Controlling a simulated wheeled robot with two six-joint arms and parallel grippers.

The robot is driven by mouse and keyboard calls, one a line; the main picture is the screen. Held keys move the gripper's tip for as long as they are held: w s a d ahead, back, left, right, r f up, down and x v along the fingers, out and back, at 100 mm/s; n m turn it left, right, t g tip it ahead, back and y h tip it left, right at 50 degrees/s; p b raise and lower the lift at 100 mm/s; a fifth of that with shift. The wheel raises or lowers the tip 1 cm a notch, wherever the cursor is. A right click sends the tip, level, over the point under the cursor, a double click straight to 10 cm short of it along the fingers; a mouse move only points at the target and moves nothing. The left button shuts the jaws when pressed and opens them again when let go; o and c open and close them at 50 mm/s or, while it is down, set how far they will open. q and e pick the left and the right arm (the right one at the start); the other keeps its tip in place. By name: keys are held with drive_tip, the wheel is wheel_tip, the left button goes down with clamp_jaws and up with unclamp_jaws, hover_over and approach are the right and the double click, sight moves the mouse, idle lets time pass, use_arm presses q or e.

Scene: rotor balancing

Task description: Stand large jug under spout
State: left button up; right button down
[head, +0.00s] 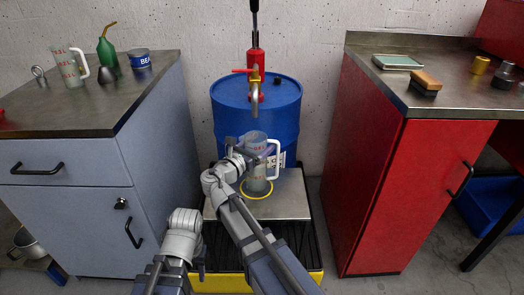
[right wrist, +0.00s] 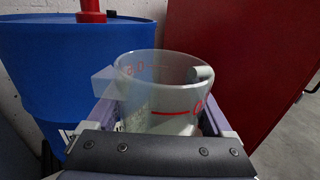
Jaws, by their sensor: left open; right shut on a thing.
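The large jug (head: 258,172) is clear with red markings and a white handle on its right side. It is upright below the tap's spout (head: 255,100), over the yellow ring (head: 257,198) on the metal plate; I cannot tell whether its base touches the plate. My right gripper (head: 247,152) is shut around its upper body. The right wrist view shows the jug's open rim (right wrist: 165,62) between the fingers, and it looks empty. My left gripper (head: 184,220) is open and empty, low at the left, its fingers hard to make out.
A blue drum (head: 228,112) stands behind the jug. The tap has a red lever (head: 244,71). A grey cabinet (head: 65,165) at left carries another jug (head: 68,68), a green oil can (head: 107,55) and a tin. A red cabinet (head: 372,150) bounds the right side.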

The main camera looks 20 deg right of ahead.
drive_tip(key=shift+f, duration=0.35)
drive_tip(key=shift+f, duration=0.15)
unclamp_jaws()
